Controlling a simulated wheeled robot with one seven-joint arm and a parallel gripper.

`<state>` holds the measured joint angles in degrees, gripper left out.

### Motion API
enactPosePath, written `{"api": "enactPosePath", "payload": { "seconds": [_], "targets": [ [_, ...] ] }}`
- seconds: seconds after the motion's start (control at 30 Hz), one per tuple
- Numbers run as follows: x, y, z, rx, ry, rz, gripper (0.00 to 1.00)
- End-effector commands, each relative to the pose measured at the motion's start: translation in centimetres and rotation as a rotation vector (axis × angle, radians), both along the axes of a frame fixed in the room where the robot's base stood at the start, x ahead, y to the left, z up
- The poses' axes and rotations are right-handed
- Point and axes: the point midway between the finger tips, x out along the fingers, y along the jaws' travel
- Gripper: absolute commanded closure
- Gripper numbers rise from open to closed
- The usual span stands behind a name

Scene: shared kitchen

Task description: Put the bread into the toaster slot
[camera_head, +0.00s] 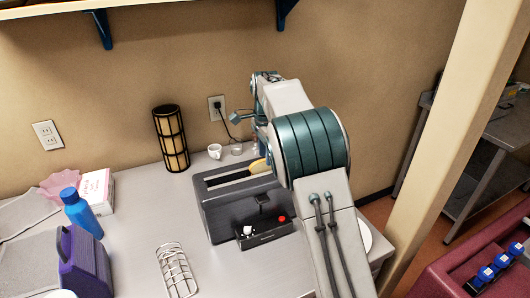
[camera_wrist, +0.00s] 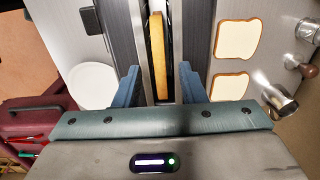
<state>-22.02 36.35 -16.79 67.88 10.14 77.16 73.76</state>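A bread slice (camera_head: 259,166) shows yellow at the right end of the slots, partly behind my arm. In the wrist view the bread (camera_wrist: 157,55) is seen edge-on, upright and lined up with the slots of the toaster (camera_wrist: 205,45). How deep it sits in a slot I cannot tell. My gripper (camera_wrist: 158,85) is above the toaster, its blue fingers apart with a gap on each side of the bread. In the head view my arm hides the fingertips.
Two more bread slices (camera_wrist: 237,39) lie beside the toaster. A white plate (camera_wrist: 92,85) is on its other side. Mugs (camera_head: 215,151) and a lamp (camera_head: 171,138) stand behind. A wire rack (camera_head: 177,270), blue bottle (camera_head: 80,212) and purple box (camera_head: 84,262) are at left.

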Motion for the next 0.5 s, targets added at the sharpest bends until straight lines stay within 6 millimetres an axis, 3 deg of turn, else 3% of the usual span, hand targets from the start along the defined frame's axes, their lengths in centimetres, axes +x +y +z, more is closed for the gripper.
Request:
{"api": "enactPosePath", "payload": {
  "seconds": [0.3,0.5],
  "targets": [
    [0.0,0.0,0.3,0.0,-0.001,0.0,0.64],
    [0.1,0.0,2.9,0.001,-0.004,0.0,0.64]
  ]
}}
